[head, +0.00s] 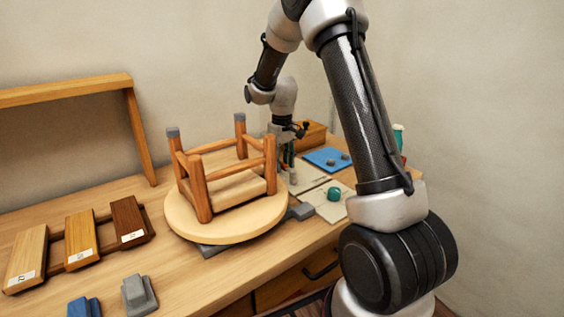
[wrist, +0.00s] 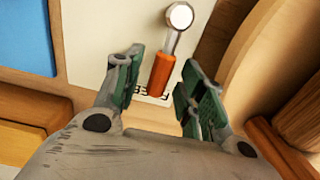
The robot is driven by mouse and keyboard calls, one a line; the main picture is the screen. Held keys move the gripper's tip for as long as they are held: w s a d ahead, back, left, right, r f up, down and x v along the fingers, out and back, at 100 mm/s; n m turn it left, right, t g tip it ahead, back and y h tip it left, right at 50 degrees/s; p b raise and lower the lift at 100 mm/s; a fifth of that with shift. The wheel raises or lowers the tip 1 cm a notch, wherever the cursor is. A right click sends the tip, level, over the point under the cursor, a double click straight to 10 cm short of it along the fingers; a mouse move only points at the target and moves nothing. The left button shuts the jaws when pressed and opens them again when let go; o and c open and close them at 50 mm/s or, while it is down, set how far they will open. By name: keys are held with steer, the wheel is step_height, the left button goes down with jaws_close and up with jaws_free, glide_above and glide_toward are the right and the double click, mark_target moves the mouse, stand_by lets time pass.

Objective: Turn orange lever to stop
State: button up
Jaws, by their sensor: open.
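In the wrist view the orange lever (wrist: 161,75) has a metal arm running up to a round silver pivot (wrist: 180,16) on a cream plate (wrist: 90,30). Its orange grip lies between the two green-padded fingers of my gripper (wrist: 160,68), with gaps showing on both sides. My gripper is open. Printed letters at the grip's lower end are upside down and partly covered. In the head view my gripper (head: 288,160) points down behind the upturned stool, and I cannot make out the lever there.
An upturned wooden stool (head: 240,215) stands close to my gripper's left. A blue mat (head: 326,159) with small grey parts and a card with a green knob (head: 334,194) lie to the right. Wood samples (head: 82,238) and a grey block (head: 138,294) are at the left front.

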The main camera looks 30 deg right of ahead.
jaws_close()
